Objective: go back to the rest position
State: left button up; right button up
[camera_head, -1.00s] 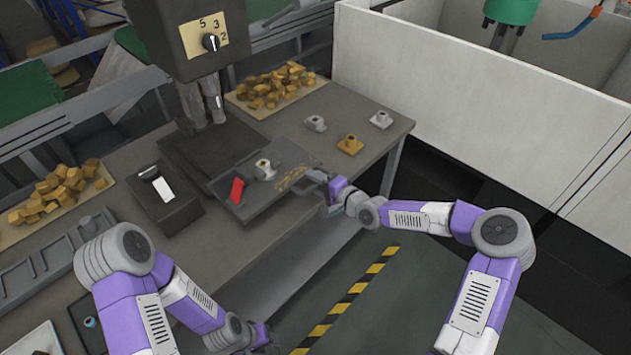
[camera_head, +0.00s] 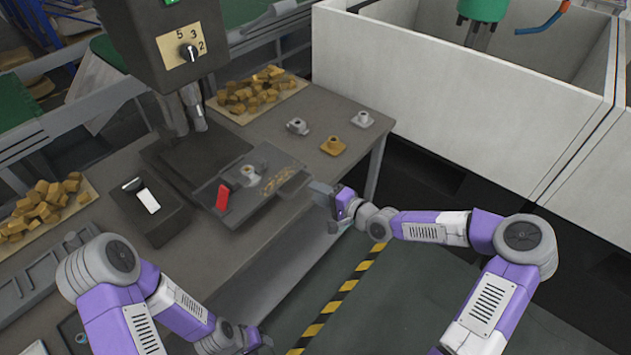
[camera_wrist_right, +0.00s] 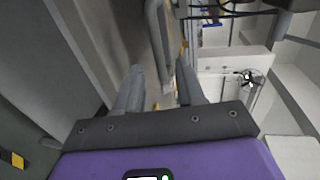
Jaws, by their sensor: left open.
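My right gripper (camera_head: 320,188) is just off the front edge of the bench, to the right of the grey tray. In the right wrist view its two fingers (camera_wrist_right: 160,66) stand apart with nothing between them. My left gripper (camera_head: 258,342) is low at the bottom edge of the head view, in front of the bench. It is open, and its fingers show only in part. Both arms are clear of the workpieces.
The bench holds a grey tray (camera_head: 236,213) with a red piece (camera_head: 222,197) and a pale metal part (camera_head: 248,173). A drill-like machine (camera_head: 160,45) stands behind. Grey (camera_head: 297,126) and brass (camera_head: 333,146) parts sit right. A white-walled tank (camera_head: 440,90) stands further right.

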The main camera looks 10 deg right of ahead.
jog(key=s+a+f+n+g+h, duration=0.1)
jog(key=s+a+f+n+g, duration=0.2)
jog(key=s+f, duration=0.35)
jog(key=s+a+f+g, duration=0.3)
jog(key=s+a+f, duration=0.2)
jog(key=f, duration=0.3)
jog(key=s+d+f+n+g+h, duration=0.2)
jog(key=s+f, duration=0.3)
jog(key=s, duration=0.4)
jog(key=s+d+f+n+g+h, duration=0.2)
jog(key=s+f, duration=0.3)
jog(key=s, duration=0.4)
jog(key=shift+f+n+g, duration=0.3)
jog(key=shift+f+g, duration=0.05)
jog(key=shift+g, duration=0.55)
